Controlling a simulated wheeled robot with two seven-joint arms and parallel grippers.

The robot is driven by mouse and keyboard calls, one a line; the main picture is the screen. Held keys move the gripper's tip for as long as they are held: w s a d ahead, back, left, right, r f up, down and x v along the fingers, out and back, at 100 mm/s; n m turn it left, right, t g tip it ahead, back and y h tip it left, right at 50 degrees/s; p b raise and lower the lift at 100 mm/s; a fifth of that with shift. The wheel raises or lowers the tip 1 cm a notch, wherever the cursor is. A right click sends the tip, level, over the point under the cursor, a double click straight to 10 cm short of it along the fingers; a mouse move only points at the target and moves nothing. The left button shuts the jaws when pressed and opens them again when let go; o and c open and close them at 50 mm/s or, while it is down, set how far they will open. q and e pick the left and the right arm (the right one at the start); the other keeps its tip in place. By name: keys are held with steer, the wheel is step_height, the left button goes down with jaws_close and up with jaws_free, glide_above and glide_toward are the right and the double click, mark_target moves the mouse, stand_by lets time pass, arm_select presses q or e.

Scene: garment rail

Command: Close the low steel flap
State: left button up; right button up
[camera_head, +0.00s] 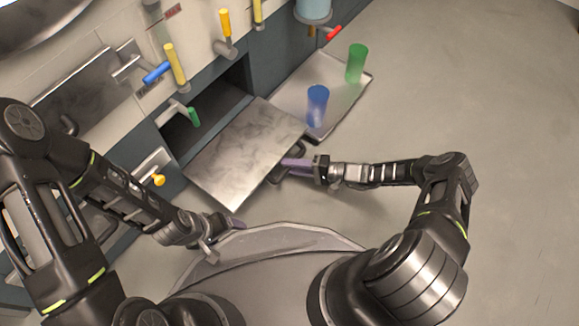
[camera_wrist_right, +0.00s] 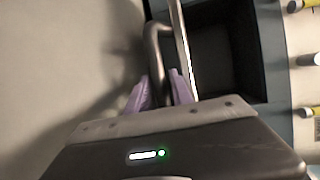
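The low steel flap (camera_head: 238,160) is folded out from the cabinet front, with the dark opening (camera_head: 200,120) behind it uncovered. Its dark bar handle (camera_wrist_right: 154,50) is at the edge near my right arm. My right gripper (camera_head: 287,166) is at that edge, and in the wrist view its purple fingers (camera_wrist_right: 160,90) lie on both sides of the handle and appear shut on it. The flap's face is mostly out of the wrist view, where it shows edge-on. My left gripper (camera_head: 236,224) is below the flap, apart from it; its finger gap is unclear.
A steel tray or second folded-out panel (camera_head: 337,85) beside the flap carries a blue cup (camera_head: 317,106) and a green cup (camera_head: 356,63). Coloured handles, such as a green one (camera_head: 193,116) and a yellow one (camera_head: 159,180), stick out nearby. The floor at right is clear.

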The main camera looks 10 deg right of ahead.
steer(key=shift+w+a, duration=0.15)
steer(key=shift+a, duration=0.15)
jaws_close()
stand_by(1.3)
